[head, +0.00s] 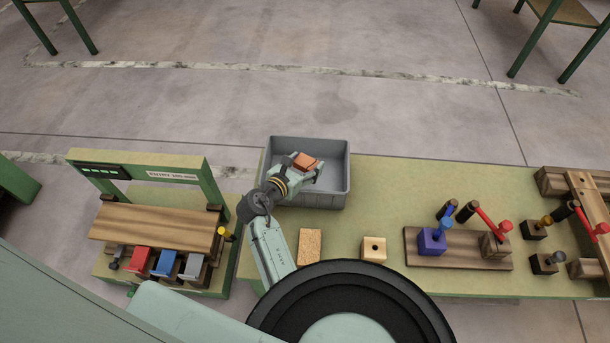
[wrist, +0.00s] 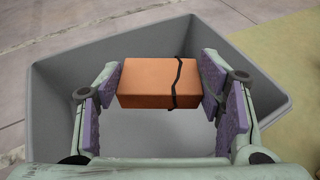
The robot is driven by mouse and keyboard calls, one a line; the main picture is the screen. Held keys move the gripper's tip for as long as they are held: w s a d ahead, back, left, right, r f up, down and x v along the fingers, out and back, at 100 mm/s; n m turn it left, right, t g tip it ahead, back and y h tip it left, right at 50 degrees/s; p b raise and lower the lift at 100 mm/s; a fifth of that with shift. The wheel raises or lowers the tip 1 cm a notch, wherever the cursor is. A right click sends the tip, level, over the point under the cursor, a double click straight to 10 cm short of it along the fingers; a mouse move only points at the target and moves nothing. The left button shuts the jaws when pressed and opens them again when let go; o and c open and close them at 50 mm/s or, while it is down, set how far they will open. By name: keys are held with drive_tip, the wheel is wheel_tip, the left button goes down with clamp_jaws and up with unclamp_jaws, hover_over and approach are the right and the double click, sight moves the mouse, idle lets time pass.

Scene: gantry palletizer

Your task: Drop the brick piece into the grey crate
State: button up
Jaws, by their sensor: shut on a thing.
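The brick piece (wrist: 147,83) is an orange-brown block with a black line running across it. My gripper (wrist: 158,85) is shut on the brick, with a purple-padded finger at each end of it. In the head view the brick (head: 304,161) and my gripper (head: 305,168) are over the grey crate (head: 345,185). The crate also fills much of the wrist view (wrist: 45,115), and its pale floor shows below the brick. The brick appears to be held above that floor. My gripper hides part of the crate in the head view.
The crate stands on a green table (head: 400,187). A cork-like block (head: 310,246) and a wooden block with a hole (head: 373,249) lie nearer me. A wooden board (head: 458,249) with blue and red-handled pieces is right. A green gantry frame (head: 135,160) stands left.

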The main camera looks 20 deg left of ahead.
drive_tip(key=o, duration=1.3)
drive_tip(key=v, duration=1.2)
drive_tip(key=shift+r, duration=0.15)
